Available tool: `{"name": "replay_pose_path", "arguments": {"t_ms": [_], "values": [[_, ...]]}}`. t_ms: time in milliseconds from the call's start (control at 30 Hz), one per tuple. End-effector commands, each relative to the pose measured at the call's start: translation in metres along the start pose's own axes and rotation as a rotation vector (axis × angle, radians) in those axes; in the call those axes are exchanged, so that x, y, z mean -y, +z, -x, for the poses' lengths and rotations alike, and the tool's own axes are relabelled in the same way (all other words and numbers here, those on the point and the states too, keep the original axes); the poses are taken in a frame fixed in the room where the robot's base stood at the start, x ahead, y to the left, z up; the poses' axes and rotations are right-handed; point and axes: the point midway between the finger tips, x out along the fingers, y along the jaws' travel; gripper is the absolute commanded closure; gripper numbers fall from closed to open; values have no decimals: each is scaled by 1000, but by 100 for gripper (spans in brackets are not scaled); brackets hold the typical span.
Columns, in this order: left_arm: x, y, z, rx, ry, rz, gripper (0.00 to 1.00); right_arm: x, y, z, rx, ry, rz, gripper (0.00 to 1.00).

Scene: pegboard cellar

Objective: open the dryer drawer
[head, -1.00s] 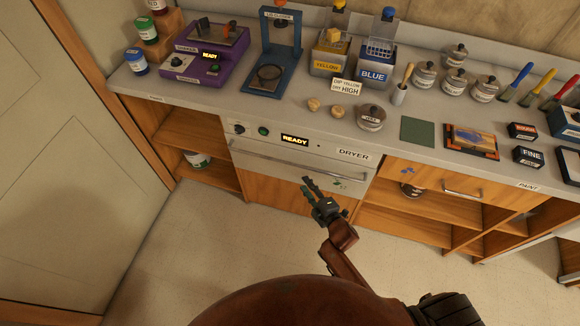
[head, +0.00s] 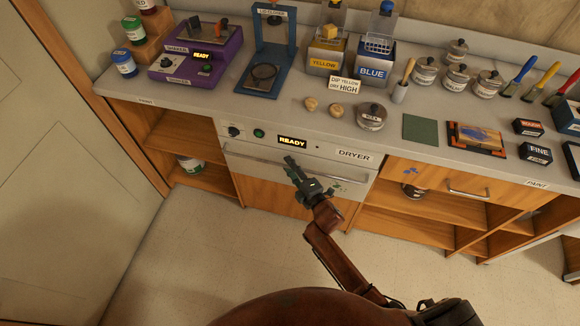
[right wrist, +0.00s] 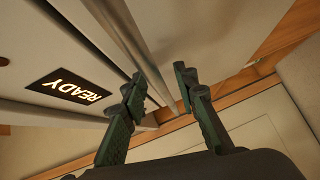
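The dryer (head: 354,156) is a white unit built in under the counter, with a lit READY display (head: 292,141). Its drawer front (head: 345,188) looks shut. A long metal bar handle (head: 250,157) runs across the drawer; the bar also crosses the right wrist view (right wrist: 146,48). My right gripper (head: 290,164) is at the middle of the handle and covers part of it. In the right wrist view its two fingers (right wrist: 159,80) are apart, with the bar running between the fingertips. I cannot tell whether they touch it. My left gripper is not in view.
The counter above holds a purple shaker (head: 195,65), yellow and blue dip tanks (head: 374,72), several lidded jars and brushes. Open wooden shelves (head: 190,140) flank the dryer. Another drawer (head: 440,178) is to the right. The floor (head: 190,260) in front is clear.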

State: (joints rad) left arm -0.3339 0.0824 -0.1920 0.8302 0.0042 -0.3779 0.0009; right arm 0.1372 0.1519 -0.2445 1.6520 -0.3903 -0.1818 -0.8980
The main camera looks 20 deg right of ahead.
Motion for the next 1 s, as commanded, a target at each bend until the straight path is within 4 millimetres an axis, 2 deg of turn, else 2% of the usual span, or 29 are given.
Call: {"name": "replay_pose_path", "arguments": {"t_ms": [133,500,1000], "values": [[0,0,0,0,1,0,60,0,0,0,0,0,0,74],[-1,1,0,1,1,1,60,0,0,0,1,0,0,100],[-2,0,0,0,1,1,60,0,0,1,1,-1,0,100]]}}
